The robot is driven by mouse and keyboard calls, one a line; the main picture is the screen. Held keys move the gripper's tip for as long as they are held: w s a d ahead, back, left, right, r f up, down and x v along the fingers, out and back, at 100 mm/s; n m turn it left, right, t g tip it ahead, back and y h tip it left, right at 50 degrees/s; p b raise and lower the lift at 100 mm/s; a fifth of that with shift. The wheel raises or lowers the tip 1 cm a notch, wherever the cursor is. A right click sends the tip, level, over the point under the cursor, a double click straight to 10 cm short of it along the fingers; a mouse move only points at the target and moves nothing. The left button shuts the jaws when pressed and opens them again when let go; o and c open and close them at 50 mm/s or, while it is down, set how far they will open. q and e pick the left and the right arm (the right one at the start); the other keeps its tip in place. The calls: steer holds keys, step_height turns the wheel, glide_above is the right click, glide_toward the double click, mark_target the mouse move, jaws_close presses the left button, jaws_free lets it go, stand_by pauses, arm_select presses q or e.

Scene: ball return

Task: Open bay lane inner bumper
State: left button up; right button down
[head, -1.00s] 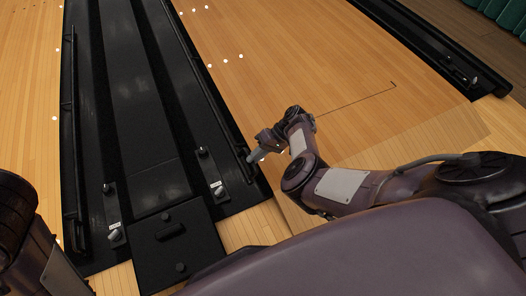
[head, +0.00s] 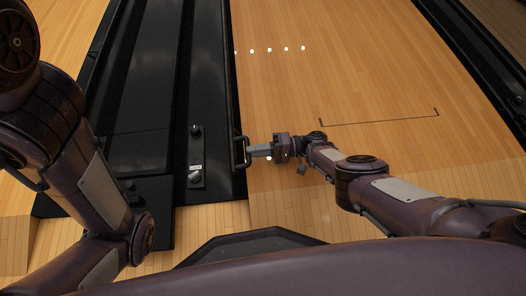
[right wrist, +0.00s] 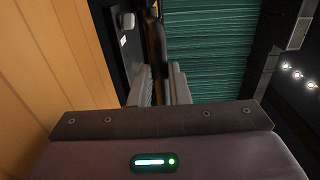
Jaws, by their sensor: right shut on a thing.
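The bumper (head: 233,90) is a thin black rail along the right edge of the dark strip beside the wooden lane. Its black handle (head: 236,153) sticks up near the rail's near end. My right gripper (head: 249,151) reaches in from the right and is shut on this handle. In the right wrist view the two grey fingers of my right gripper (right wrist: 159,86) stand on either side of a dark bar, the handle (right wrist: 156,45). My left arm crosses the left side of the head view, but its gripper is out of frame.
The wooden lane (head: 340,70) to the right is bare except for painted marks. Another black gutter (head: 470,60) runs at the far right. A green curtain (right wrist: 210,50) shows in the wrist view.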

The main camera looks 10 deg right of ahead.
steer(key=shift+d+f, duration=0.1)
steer(key=shift+d, duration=0.05)
stand_by(0.3)
steer(key=c, duration=1.4)
jaws_free()
steer(key=shift+o, duration=0.2)
steer(key=d, duration=0.7)
steer(key=shift+s+d+b, duration=0.2)
steer(key=shift+d+b, duration=0.1)
steer(key=shift+d, duration=0.05)
